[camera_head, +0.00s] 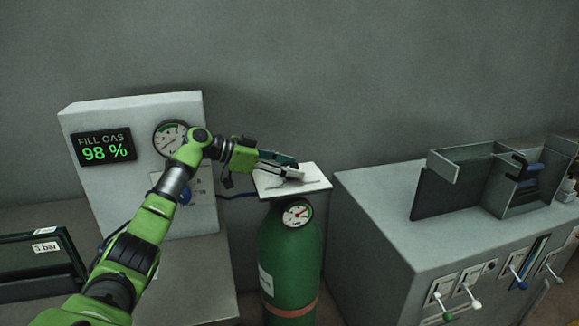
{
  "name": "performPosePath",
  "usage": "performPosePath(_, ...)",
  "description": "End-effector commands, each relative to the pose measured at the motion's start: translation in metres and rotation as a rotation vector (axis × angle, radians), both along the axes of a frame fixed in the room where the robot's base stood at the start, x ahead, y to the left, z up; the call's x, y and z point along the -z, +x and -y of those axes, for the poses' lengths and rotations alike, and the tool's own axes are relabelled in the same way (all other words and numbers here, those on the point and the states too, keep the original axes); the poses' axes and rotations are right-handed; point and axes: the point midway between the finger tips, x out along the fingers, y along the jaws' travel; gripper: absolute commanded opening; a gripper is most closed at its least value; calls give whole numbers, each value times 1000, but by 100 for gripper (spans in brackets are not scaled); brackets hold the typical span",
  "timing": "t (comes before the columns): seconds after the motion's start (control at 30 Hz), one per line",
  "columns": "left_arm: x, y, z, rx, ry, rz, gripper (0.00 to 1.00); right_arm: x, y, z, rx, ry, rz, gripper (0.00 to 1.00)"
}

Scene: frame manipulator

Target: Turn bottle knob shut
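A green gas bottle (289,252) stands between two grey cabinets. It has a small round gauge (297,213) near its top and a red band low on its body. A flat white plate (316,181) covers its top. My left gripper (301,172) is over this plate, its fingers pointing right and lying close above it or touching it. The bottle knob cannot be made out; the gripper or plate may hide it. I cannot tell whether the fingers are open or shut. My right gripper is not in view.
A grey panel (88,173) at the left has a display (104,147) reading "FILL GAS 98 %" and a round gauge (165,139). A blue hose (238,197) runs toward the bottle. The right cabinet (374,221) carries an open tray (437,200) and several levers.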

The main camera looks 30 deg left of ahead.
Motion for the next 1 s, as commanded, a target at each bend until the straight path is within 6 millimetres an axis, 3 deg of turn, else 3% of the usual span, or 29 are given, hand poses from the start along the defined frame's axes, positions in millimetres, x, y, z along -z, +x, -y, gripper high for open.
performPosePath(0.03,0,0,0,0,0,0,32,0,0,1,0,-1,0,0)
performPosePath(0.1,0,0,0,0,0,0,14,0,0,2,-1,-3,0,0)
performPosePath(0.57,1,-1,0,-53,2,0,14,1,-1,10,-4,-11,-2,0)
performPosePath(0.83,-1,-1,1,-209,5,3,14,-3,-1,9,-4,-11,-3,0)
performPosePath(1.0,-4,-2,2,-341,5,3,14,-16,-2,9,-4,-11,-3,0)
